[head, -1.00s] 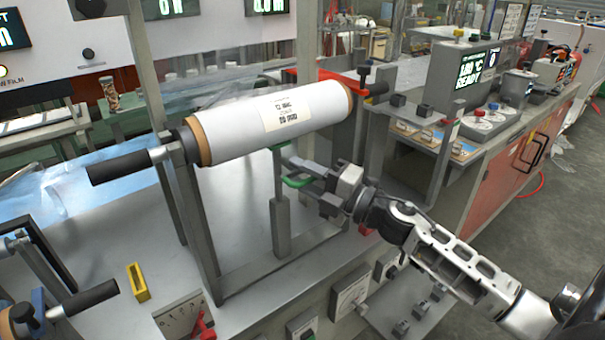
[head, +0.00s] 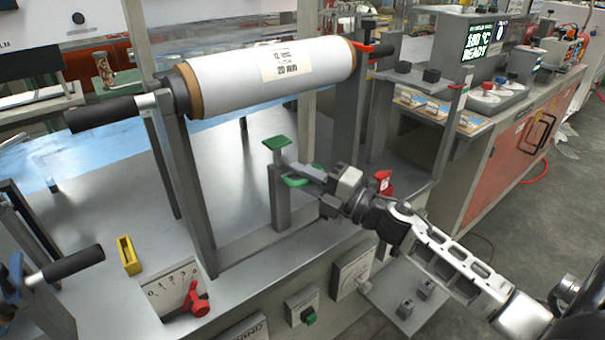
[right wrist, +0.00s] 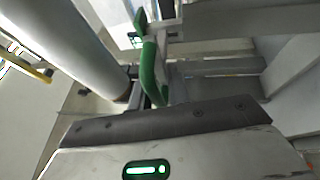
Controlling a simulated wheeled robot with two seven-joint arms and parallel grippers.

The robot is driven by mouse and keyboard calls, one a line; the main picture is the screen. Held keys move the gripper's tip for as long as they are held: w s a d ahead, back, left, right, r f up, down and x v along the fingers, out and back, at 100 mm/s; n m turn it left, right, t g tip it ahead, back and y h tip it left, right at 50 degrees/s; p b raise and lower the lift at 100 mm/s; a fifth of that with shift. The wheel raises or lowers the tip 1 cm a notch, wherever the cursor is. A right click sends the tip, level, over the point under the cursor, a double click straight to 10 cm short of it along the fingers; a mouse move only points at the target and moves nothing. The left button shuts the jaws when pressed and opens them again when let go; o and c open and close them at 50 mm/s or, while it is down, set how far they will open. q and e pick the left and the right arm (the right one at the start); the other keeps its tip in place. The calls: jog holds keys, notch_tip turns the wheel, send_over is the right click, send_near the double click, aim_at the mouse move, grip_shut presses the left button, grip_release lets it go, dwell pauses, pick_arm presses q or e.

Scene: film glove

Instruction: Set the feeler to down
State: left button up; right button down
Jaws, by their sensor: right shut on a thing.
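The feeler is a green pad (head: 276,143) on an upright grey post (head: 280,205), with a green handle (head: 294,181) at its side. The pad sits below the white film roll (head: 270,75), with a clear gap between them. My right gripper (head: 308,177) reaches in from the right and is shut on the green handle. In the right wrist view the green handle (right wrist: 150,72) runs down between my jaws, whose tips are partly hidden. My left gripper is not in view.
The roll's grey frame post (head: 185,190) stands left of the feeler. A red knob (head: 384,182) is close behind my right wrist. A dial with a red lever (head: 197,300) and a yellow block (head: 129,255) are at the lower left. The bench top between is clear.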

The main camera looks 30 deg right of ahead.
jog(key=c, duration=1.5)
grip_release()
jog(key=shift+s, duration=0.1)
jog(key=b+v, duration=0.2)
jog(key=v, duration=1.3)
jog(key=shift+s+d+f, duration=0.1)
jog(key=shift+s+d, duration=0.15)
jog(key=shift+s, duration=0.05)
